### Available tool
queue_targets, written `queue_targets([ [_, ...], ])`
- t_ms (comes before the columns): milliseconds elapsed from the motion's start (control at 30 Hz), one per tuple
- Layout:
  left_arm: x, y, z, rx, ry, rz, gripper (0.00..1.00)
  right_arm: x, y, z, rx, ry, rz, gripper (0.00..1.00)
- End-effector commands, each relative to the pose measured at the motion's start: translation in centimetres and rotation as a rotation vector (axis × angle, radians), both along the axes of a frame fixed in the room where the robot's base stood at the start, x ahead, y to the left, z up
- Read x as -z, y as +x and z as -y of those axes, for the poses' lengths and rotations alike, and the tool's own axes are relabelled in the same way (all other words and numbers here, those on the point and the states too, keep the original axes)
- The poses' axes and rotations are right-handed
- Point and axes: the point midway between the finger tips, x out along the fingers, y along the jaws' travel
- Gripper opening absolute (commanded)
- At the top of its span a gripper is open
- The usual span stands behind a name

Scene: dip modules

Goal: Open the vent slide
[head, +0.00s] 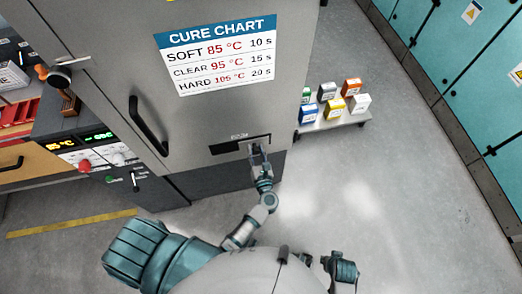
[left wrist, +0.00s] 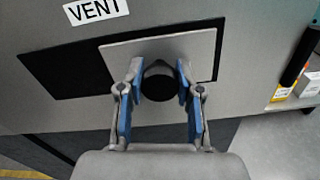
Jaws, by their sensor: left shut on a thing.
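The vent slide is a light grey plate (left wrist: 200,48) with a dark round knob (left wrist: 158,82), on the front of the grey cabinet. It lies over the right part of a black slot (left wrist: 70,72) under a VENT label (left wrist: 95,10). The black shows widely left of the plate and as a narrow strip to its right. My left gripper (left wrist: 159,70) is shut on the knob, one blue-padded finger on each side. In the head view, my left gripper (head: 258,150) is at the right end of the slot (head: 228,147).
The cabinet (head: 210,115) carries a cure chart (head: 220,55) and a black door handle (head: 147,127). A control panel (head: 95,155) is at left. A low rack (head: 335,123) of small coloured boxes stands right of the cabinet. The floor in front is clear.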

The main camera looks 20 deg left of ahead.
Motion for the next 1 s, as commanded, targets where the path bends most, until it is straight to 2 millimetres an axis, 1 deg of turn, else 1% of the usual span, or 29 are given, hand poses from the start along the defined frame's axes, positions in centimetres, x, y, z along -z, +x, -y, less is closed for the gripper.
queue_targets([
  [33, -0.2, 0.3, 0.5, 0.011, -0.005, 0.004, 0.00, -0.1, 0.0, 0.0, 0.000, 0.001, 0.000, 0.40],
  [233, -0.3, 0.5, 1.0, 0.005, 0.009, 0.002, 0.00, 0.3, 0.2, 0.6, 0.000, 0.014, -0.001, 0.40],
  [267, -0.4, 0.5, 1.1, 0.004, 0.010, 0.002, 0.37, 0.3, 0.2, 0.7, 0.001, 0.012, -0.001, 0.40],
  [300, -0.4, 0.5, 1.2, 0.004, 0.012, 0.002, 0.47, 0.3, 0.2, 0.8, 0.001, 0.011, -0.001, 0.40],
  [333, -0.4, 0.4, 1.2, 0.004, 0.014, 0.002, 0.54, 0.3, 0.2, 0.8, 0.001, 0.011, -0.001, 0.40],
  [367, -0.4, 0.4, 1.3, 0.004, 0.014, 0.002, 0.60, 0.3, 0.2, 0.8, 0.001, 0.012, -0.001, 0.40],
  [800, -0.2, 0.3, 0.5, 0.003, 0.005, 0.001, 0.60, 0.3, 0.3, 0.9, -0.002, 0.008, 0.001, 0.40],
  [933, -0.2, 0.3, 0.8, 0.003, 0.008, 0.000, 0.60, 0.4, -0.1, 0.4, -0.001, 0.018, -0.008, 0.40],
  [1000, -0.2, 0.0, 1.1, 0.003, 0.009, -0.001, 0.60, 0.4, -0.3, 0.4, -0.002, 0.018, -0.010, 0.40],
])
